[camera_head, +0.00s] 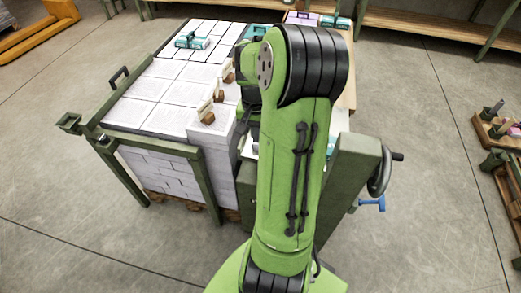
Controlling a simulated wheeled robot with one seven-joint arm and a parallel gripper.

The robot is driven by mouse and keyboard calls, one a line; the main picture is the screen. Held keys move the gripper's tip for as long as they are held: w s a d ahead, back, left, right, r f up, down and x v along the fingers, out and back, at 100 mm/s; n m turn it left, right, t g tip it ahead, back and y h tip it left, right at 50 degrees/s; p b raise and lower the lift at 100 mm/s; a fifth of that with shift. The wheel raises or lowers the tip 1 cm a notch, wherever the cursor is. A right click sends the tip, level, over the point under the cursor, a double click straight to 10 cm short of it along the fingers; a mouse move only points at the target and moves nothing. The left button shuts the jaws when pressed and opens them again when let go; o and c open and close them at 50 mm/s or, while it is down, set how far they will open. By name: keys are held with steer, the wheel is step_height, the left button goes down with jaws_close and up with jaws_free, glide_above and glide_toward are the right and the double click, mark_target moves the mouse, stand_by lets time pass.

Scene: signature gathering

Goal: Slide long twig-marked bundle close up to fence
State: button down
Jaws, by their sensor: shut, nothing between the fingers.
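My green arm stands in the middle of the view and hides much of the work area behind it. My gripper is not visible; the arm covers the place beyond its black elbow. Several pale bundles (165,119) lie in rows on the block at left. Small wooden markers with brown lumps (207,114) stand along its right edge. I cannot tell which marker is a twig, nor which bundle is the long one. A dark green rail (97,98) runs along the left side; I cannot tell whether it is the fence.
Teal-banded packets (192,41) lie on the far part of the block. A dark green machine part with a handwheel (380,172) and blue handle (373,203) stands right of my arm. Wooden shelves (410,28) line the back. Floor is clear at left front.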

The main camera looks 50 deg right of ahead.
steer(key=shift+m, duration=0.4)
steer(key=d+f+b, duration=0.1)
steer(key=f, duration=0.3)
steer(key=d+f+b, duration=0.1)
steer(key=f+b, duration=0.1)
steer(key=f, duration=0.1)
steer(key=d+f+b, duration=0.1)
steer(key=d+f, duration=0.1)
steer(key=f, duration=0.2)
steer(key=shift+w+f+b, duration=0.3)
steer(key=shift+f+b, duration=0.05)
steer(key=shift+b, duration=0.05)
steer(key=shift+w+d+r, duration=0.1)
steer(key=shift+d, duration=0.35)
